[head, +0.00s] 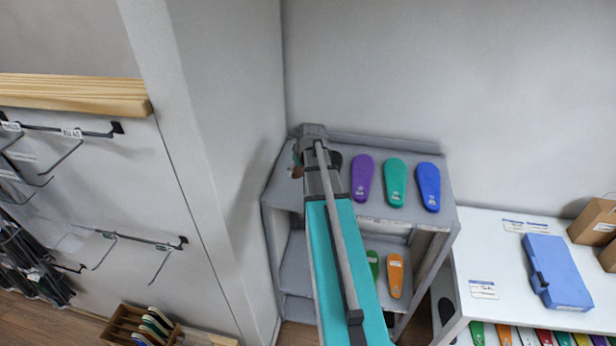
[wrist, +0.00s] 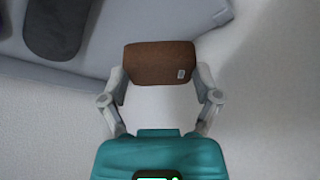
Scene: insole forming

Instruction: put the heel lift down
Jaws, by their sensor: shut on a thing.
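The heel lift (wrist: 160,62) is a brown block with a small pale label. In the wrist view, my gripper (wrist: 160,74) is shut on it, one finger at each short end. Behind it in that view are the edge of a grey shelf top (wrist: 85,75) and a pale surface. I cannot tell how high the lift is over the shelf. In the head view, my arm reaches to the left part of the grey shelf unit's top (head: 281,186). A small brown patch of the lift (head: 297,172) shows there beside my wrist; the fingers are mostly hidden.
Purple (head: 362,178), teal (head: 396,184) and blue (head: 428,187) insoles lie right of my wrist on the shelf top. A dark insole (wrist: 58,28) lies closer. A wall stands left of the shelf. A white table with a blue case (head: 557,272) stands at right.

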